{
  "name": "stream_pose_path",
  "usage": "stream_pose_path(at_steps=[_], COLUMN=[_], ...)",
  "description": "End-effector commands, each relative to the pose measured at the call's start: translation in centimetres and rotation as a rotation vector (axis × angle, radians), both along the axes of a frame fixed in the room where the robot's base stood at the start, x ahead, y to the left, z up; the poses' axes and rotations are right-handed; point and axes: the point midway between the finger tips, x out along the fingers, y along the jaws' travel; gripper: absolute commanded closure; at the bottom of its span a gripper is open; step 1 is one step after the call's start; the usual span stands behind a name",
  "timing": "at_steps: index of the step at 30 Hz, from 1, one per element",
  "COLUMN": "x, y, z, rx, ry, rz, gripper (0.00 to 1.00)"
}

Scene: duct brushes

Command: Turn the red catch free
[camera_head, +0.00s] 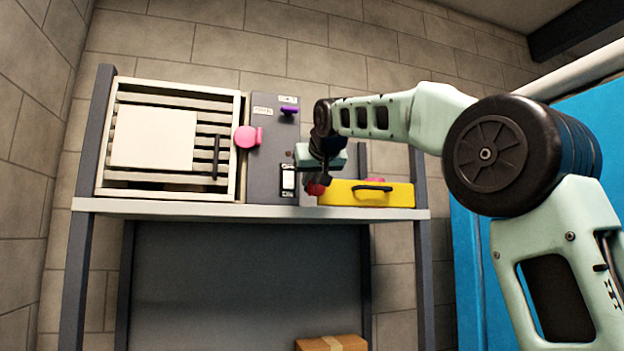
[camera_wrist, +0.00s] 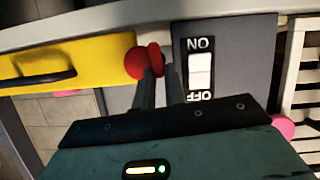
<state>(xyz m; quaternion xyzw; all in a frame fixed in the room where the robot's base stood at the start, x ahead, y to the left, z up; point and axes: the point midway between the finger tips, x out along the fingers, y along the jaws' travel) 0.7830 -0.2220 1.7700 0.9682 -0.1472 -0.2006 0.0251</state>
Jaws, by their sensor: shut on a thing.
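The red catch (camera_head: 316,189) sits low on the right side of the grey panel (camera_head: 268,150), by the left end of the yellow box (camera_head: 340,193). In the wrist view, which is turned upside down, the red catch (camera_wrist: 140,64) shows as a round knob with a narrow red lobe. My gripper (camera_wrist: 160,72) has its fingertips at that lobe and is shut on the catch. In the head view my gripper (camera_head: 320,176) comes down from above and partly hides the catch. The exact finger contact is hard to see.
A white ON/OFF switch (camera_head: 288,180) is close beside the catch. A purple knob (camera_head: 289,109) and a pink catch (camera_head: 247,137) are higher up. A slatted vent (camera_head: 205,160) stands left on the shelf (camera_head: 250,211). The yellow box has a black handle (camera_head: 373,188).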

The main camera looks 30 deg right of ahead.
Motion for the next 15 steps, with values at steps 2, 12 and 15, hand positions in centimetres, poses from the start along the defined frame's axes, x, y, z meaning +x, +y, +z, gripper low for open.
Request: stream_pose_path(at_steps=[2,12,15], x=[0.09,0.28,0.35], y=[0.26,1.00,1.18], z=[-0.15,-0.49,-0.66], rx=[-0.052,-0.349,-0.440], ry=[0.014,0.099,0.125], rz=[0.002,0.002,0.002], gripper=[1.00,1.00,1.00])
